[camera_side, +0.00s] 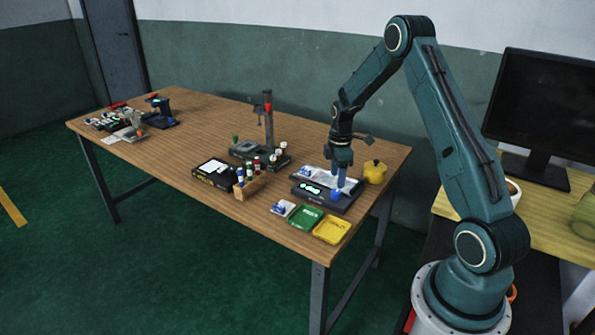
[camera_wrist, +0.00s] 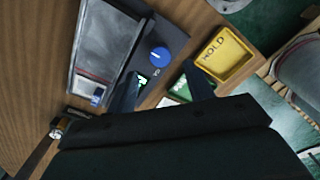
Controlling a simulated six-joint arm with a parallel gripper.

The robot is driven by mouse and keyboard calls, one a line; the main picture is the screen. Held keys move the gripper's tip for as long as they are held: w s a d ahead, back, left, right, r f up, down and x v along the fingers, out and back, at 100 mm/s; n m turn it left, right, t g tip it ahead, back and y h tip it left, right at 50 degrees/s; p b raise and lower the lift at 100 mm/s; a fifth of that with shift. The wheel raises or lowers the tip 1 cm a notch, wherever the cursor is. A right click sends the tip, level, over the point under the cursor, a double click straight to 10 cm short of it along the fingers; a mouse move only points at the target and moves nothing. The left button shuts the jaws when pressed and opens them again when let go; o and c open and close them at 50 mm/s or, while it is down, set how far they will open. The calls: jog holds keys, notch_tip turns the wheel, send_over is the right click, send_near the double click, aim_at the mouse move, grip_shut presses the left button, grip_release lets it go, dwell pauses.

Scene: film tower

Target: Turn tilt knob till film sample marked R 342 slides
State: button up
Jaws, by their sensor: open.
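The tilt device is a dark box with a pale tilt plate (camera_wrist: 104,45) and a lit display (camera_side: 311,188). Its blue tilt knob (camera_wrist: 160,54) has a white line on top; the knob also shows in the side view (camera_side: 336,194). A small blue-and-white piece (camera_wrist: 97,96), perhaps the film sample, lies at one end of the plate; it also shows in the side view (camera_side: 305,172). I cannot read any R 342 mark. My gripper (camera_side: 340,181) points down just above the knob. In the wrist view my gripper (camera_wrist: 164,80) is open and empty, the knob beyond its fingertips.
A yellow tray (camera_side: 332,230) marked HOLD (camera_wrist: 222,57) and a green tray (camera_side: 305,218) lie at the table's front edge. A yellow pot (camera_side: 375,171) stands right of the device. A wooden vial rack (camera_side: 250,186) and a black-framed panel (camera_side: 214,172) are left. The table's middle left is clear.

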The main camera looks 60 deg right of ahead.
aim_at(336, 191)
jog(key=shift+f, duration=2.8)
jog(key=shift+c, duration=0.2)
jog(key=c, duration=0.9)
